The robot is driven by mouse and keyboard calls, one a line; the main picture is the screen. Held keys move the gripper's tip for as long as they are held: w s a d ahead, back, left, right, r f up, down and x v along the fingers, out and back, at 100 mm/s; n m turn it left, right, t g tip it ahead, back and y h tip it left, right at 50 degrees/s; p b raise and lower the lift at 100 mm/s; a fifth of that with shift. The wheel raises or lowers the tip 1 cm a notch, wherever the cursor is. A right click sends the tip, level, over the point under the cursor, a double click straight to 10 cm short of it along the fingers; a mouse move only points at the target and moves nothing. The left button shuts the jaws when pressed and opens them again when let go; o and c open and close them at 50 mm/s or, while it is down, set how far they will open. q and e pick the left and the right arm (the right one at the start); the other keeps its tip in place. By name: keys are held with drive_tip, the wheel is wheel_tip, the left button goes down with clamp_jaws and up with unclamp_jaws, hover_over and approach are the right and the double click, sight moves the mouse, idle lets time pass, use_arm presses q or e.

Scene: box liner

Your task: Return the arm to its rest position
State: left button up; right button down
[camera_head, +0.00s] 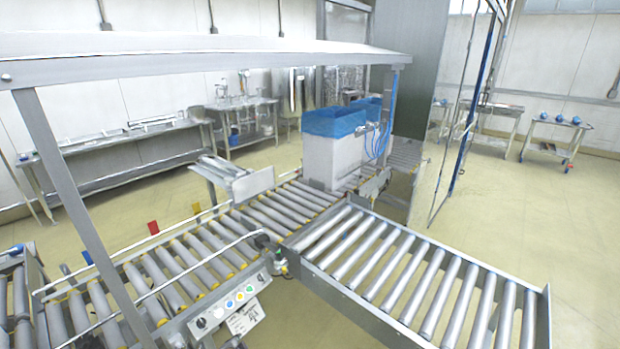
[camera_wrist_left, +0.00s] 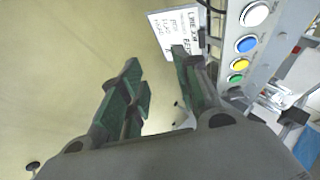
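My left gripper (camera_wrist_left: 156,66) shows in the left wrist view with its two green-padded fingers apart and nothing between them. It points over the pale floor, beside a white printed label (camera_wrist_left: 177,32) and a grey button panel (camera_wrist_left: 285,35). The panel carries a white, a blue, a yellow and a green button. The same panel (camera_head: 213,320) is on the near side of the roller conveyor in the head view. I cannot make out either gripper clearly in the head view. My right gripper is not in view.
A roller conveyor (camera_head: 165,272) runs from lower left toward a white box with a blue liner (camera_head: 335,122). A second roller section (camera_head: 400,268) branches to the lower right. A metal frame with a slanted post (camera_head: 75,205) stands close on the left.

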use_arm(q)
drive_tip(key=s+a+f+n+g+h, duration=0.15)
drive_tip(key=s+f+n, duration=0.25)
drive_tip(key=s+f, duration=0.7)
drive_tip(key=s+a+f+n+g, duration=0.1)
drive_tip(key=s+f+n+g, duration=0.15)
drive_tip(key=s+f, duration=0.8)
drive_tip(key=s+d+f+n+g, duration=0.1)
drive_tip(key=s+f, duration=0.1)
drive_tip(key=s, duration=1.3)
drive_tip(key=s+f+n+g, duration=0.1)
drive_tip(key=s+f+g, duration=0.1)
drive_tip(key=s, duration=1.4)
drive_tip(key=shift+s+d, duration=0.25)
drive_tip(key=shift+d, duration=0.1)
drive_tip(key=shift+f, duration=0.1)
